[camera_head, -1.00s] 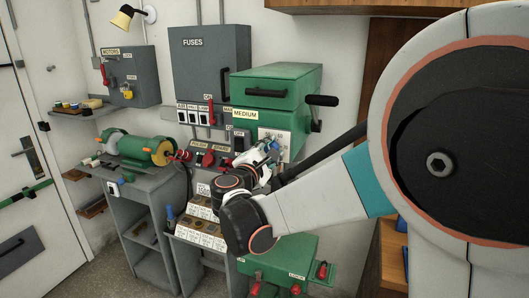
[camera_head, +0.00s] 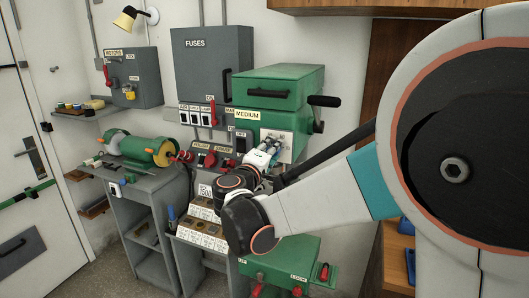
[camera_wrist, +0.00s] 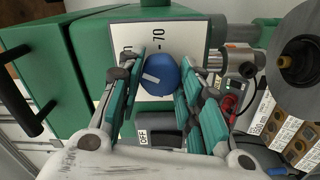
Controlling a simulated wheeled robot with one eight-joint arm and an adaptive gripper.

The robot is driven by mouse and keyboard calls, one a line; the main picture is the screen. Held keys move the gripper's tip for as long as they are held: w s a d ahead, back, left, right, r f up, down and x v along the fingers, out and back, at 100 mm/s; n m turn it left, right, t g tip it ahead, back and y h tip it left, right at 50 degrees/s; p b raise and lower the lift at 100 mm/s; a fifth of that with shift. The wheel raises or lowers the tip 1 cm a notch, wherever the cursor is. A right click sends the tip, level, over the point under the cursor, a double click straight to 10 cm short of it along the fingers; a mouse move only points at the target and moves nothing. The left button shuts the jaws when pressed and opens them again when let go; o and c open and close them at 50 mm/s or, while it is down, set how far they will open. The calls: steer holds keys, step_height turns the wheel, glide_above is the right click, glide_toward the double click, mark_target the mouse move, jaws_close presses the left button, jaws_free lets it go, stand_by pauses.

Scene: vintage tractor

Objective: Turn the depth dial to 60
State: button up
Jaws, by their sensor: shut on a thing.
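The depth dial (camera_wrist: 161,75) is a round blue knob with a white pointer mark in the wrist view. It sits on a white scale card (camera_wrist: 190,32) on a green machine (camera_wrist: 92,62). In the head view, my gripper (camera_head: 268,148) is at the front of the green machine (camera_head: 278,100), and the dial cannot be made out.
A black-handled lever (camera_head: 322,101) sticks out at the machine's right. Left of my gripper are red switches (camera_head: 209,158) on a grey panel. A green box with red levers (camera_head: 285,265) stands below my arm. A bench grinder (camera_head: 150,150) is further left.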

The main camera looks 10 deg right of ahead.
steer(key=shift+f+m, duration=0.1)
steer(key=shift+m, duration=0.3)
steer(key=o, duration=1.1)
steer(key=shift+c, duration=0.2)
steer(key=shift+n, duration=0.3)
